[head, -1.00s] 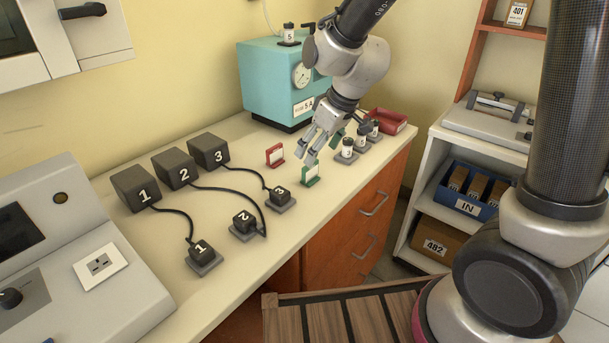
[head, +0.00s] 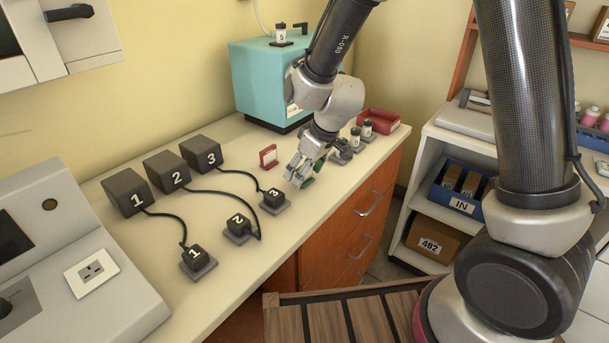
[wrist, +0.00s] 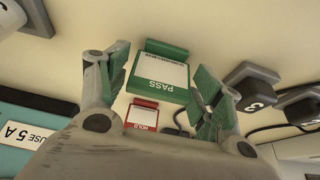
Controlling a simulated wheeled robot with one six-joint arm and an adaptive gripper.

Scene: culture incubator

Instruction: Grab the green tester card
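The green tester card (wrist: 160,78), marked PASS, stands on the counter between my open fingers in the wrist view, apart from both finger pads. In the head view the gripper mostly hides it, and only a bit of green shows at the fingertips. My gripper (head: 299,176) is low over the counter, pointing down. It also shows in the wrist view (wrist: 155,88), open and empty, with green pads on both sides of the card. A red card (head: 268,156), marked HOLD in the wrist view (wrist: 142,115), stands close by.
A numbered plug block 3 (head: 274,200) sits just left of the gripper, with blocks 2 (head: 238,227) and 1 (head: 197,262) nearer. A teal machine (head: 262,85) is behind.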

